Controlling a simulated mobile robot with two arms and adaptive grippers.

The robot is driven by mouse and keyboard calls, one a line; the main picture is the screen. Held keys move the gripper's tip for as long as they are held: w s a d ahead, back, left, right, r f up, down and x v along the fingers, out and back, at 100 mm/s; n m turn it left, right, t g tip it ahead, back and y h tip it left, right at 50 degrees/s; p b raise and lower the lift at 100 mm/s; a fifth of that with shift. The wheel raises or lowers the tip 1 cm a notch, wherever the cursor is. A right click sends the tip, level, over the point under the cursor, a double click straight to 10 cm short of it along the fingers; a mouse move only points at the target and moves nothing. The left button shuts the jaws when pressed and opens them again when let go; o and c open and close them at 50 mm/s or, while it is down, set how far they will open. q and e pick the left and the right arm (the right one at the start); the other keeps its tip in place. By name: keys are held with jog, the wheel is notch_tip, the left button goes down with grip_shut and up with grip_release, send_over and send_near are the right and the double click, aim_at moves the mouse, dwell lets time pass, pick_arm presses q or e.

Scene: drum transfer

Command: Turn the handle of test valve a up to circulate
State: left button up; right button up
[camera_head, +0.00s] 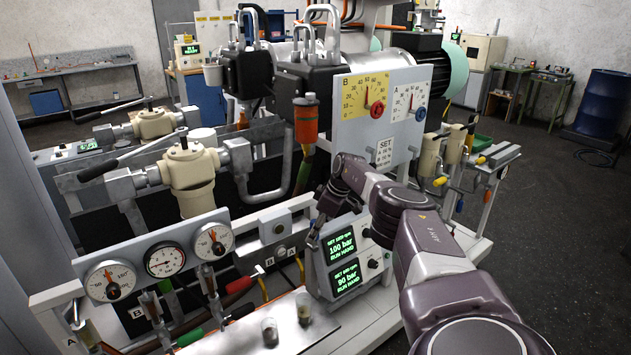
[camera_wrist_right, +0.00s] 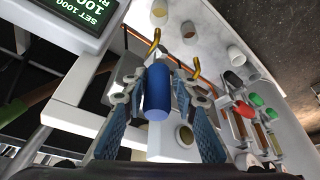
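My right arm reaches in from the right in the head view, with the right gripper (camera_head: 333,203) pointing down behind the green-lit display box. In the right wrist view, a blue cylindrical handle (camera_wrist_right: 158,95) lies between the two fingers of the right gripper (camera_wrist_right: 159,78), its round end towards the camera. The fingers flank it closely, but I cannot tell whether they press on it. No label naming test valve a is readable by the blue handle. In the head view the handle is hidden behind the arm and display box. My left gripper is not in view.
The display box (camera_head: 345,255) stands close to the gripper; its lit screen edge (camera_wrist_right: 85,15) shows in the wrist view. Yellow bent rods (camera_wrist_right: 150,45) lie just beyond the blue handle. Three round gauges (camera_head: 165,260) sit at left. Beakers (camera_head: 303,308) stand on the front plate.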

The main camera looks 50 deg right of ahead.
jog(key=shift+o, duration=1.1)
jog(key=shift+r, duration=0.1)
jog(key=v, duration=1.1)
jog(key=shift+r, duration=0.4)
jog(key=shift+s+d, duration=0.1)
jog(key=shift+s, duration=0.1)
